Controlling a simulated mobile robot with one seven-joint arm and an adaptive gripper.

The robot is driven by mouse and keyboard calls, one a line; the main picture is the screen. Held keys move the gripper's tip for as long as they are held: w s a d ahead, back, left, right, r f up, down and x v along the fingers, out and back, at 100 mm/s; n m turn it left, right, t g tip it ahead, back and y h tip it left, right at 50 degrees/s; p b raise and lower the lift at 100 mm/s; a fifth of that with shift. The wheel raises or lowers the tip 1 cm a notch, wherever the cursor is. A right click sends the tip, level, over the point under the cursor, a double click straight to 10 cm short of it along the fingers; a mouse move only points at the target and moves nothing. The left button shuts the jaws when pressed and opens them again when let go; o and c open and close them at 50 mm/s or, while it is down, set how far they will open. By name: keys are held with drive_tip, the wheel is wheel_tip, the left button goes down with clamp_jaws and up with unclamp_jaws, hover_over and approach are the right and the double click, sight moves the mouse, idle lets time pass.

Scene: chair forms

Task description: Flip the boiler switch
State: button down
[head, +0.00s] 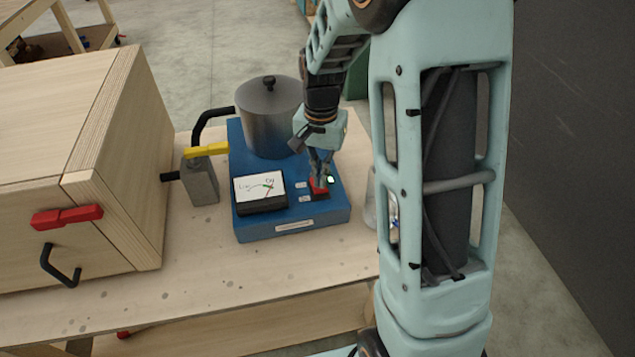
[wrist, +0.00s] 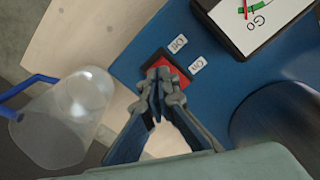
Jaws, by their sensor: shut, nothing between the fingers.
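The boiler is a blue base (head: 290,226) with a grey metal pot (head: 268,120) and a dial gauge (head: 259,190) on it. The boiler switch (head: 319,194) is a red rocker at the front right of the base. In the wrist view the red switch (wrist: 165,68) sits in a dark frame beside labels reading "Off" and "On". My gripper (head: 320,178) is shut and empty, pointing down with its fingertips at the switch. In the wrist view the fingertips (wrist: 163,80) overlap the switch and hide part of it; I cannot tell whether they touch it.
A wooden box (head: 120,170) with a red latch and black handle stands at the left. A grey valve block (head: 200,182) with a yellow lever is left of the boiler. A clear jug (wrist: 70,115) with a blue handle stands close beside the base. The table front (head: 200,280) is clear.

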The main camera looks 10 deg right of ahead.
drive_tip(key=shift+f+b, duration=0.7)
drive_tip(key=shift+f, duration=0.35)
drive_tip(key=shift+r, duration=0.1)
drive_tip(key=shift+r+p, duration=2.7)
drive_tip(key=shift+r, duration=0.8)
